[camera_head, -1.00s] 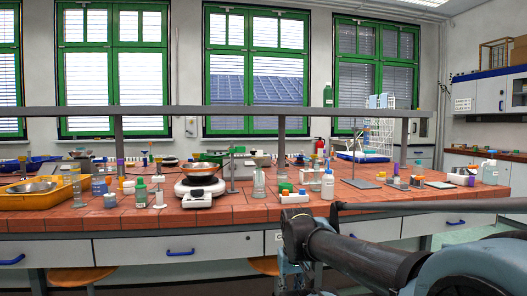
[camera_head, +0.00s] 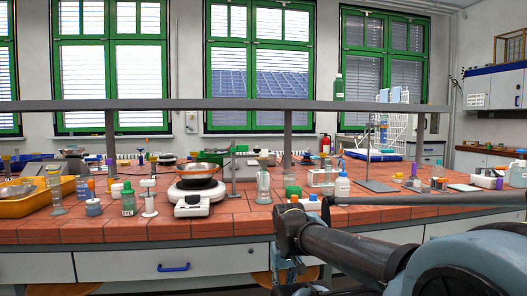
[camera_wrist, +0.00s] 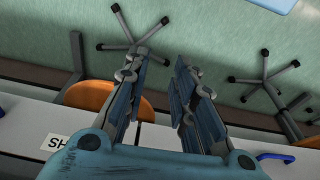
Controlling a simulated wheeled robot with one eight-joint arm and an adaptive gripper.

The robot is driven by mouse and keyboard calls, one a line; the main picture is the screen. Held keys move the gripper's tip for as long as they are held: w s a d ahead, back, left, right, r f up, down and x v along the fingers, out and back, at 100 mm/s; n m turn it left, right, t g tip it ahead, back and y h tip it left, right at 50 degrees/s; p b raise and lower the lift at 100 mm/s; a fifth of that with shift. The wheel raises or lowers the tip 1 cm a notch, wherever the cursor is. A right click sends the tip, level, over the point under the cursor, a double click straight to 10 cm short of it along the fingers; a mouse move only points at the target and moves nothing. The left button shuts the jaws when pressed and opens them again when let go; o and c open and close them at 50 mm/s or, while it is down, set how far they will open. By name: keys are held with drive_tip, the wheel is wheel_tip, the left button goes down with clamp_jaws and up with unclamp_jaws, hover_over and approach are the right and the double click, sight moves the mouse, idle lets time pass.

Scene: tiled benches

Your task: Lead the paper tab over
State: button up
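I cannot make out a paper tab for certain in either view. A small pale flat piece (camera_head: 464,187) lies on the right part of the tiled bench (camera_head: 230,226), too small to identify. My gripper (camera_wrist: 160,77) is open and empty in the wrist view, its two blue-grey fingers apart with floor and stool legs beyond them. In the head view the arm reaches low in front of the bench's front edge, and the fingers are mostly out of sight at the bottom. The gripper is apart from everything on the bench.
A hotplate (camera_head: 194,200) carries a bowl. A green bottle (camera_head: 128,203), a yellow tray (camera_head: 28,203), a white bottle (camera_head: 342,187) and a stand plate (camera_head: 377,186) are on the bench. A shelf rail (camera_head: 240,104) crosses above. An orange stool (camera_wrist: 95,98) is below the wrist.

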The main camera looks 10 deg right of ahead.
wheel_tip(320, 180, up, 3)
wheel_tip(320, 180, up, 53)
drive_tip(key=m+g, duration=0.3)
drive_tip(key=m, duration=1.5)
hover_over(265, 153)
drive_tip(key=w, duration=0.2)
drive_tip(key=f, duration=0.6)
drive_tip(key=s+f, duration=0.1)
drive_tip(key=f, duration=1)
drive_tip(key=shift+s+f, duration=0.25)
drive_tip(key=shift+f, duration=0.1)
clamp_jaws()
